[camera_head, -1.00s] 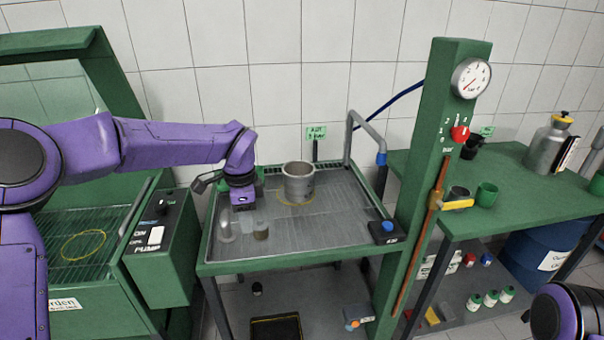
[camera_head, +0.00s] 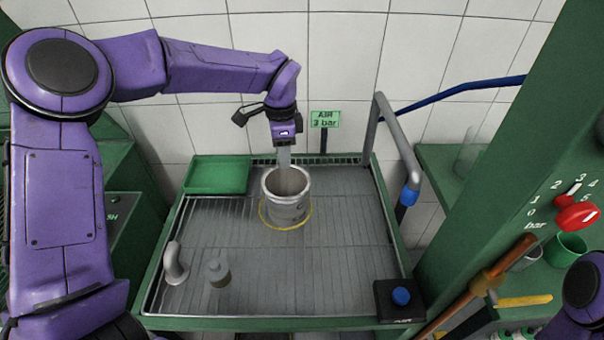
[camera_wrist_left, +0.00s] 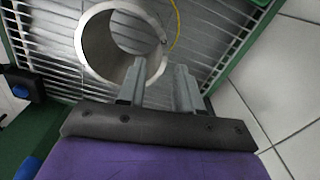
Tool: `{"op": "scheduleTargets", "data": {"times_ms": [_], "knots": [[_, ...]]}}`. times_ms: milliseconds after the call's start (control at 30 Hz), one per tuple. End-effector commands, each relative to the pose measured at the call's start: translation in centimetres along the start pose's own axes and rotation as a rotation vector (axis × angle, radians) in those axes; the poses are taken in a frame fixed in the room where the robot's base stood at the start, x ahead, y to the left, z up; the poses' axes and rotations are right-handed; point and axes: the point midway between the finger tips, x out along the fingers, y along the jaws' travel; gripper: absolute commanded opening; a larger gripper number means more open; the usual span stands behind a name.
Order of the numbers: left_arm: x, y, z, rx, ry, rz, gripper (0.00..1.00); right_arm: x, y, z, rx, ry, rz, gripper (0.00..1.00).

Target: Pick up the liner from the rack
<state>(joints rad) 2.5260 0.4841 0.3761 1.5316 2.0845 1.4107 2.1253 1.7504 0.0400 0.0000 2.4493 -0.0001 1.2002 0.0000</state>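The liner (camera_head: 287,210), a grey metal open-topped cylinder, stands upright on the slatted rack (camera_head: 340,215), inside a yellow ring marking. My left gripper (camera_head: 284,163) points down at the liner's far rim. In the left wrist view the fingers (camera_wrist_left: 160,85) are apart. One finger overlaps the near rim of the liner (camera_wrist_left: 92,40) and the other is outside it, to the right. I cannot tell whether either finger touches the wall. The lower finger ends are partly hidden in the head view. My right gripper is not in view.
A green tray (camera_head: 217,176) is at the rack's back left. A curved grey pipe piece (camera_head: 174,264) and a small jar-like part (camera_head: 218,272) stand at front left. A black box with a blue button (camera_head: 401,296) is at front right. A bent pipe (camera_head: 392,140) rises at the right edge.

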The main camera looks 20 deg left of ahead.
Motion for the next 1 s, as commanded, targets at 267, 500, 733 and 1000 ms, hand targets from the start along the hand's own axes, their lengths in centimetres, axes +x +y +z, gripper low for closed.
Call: {"op": "scheduleTargets", "data": {"times_ms": [267,500,733,1000], "knots": [[3.8,0.1,0.3,-0.003,-0.002,0.002,0.35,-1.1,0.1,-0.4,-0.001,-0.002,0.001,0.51],[7.1,-0.4,0.0,-0.002,-0.008,0.009,0.35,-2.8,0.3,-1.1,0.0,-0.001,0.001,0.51],[10.8,-0.5,-0.2,-0.001,-0.008,0.01,0.35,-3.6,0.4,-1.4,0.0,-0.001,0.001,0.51],[10.9,-0.7,-0.3,0.0,-0.004,0.004,0.16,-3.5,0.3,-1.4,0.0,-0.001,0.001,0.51]]}}
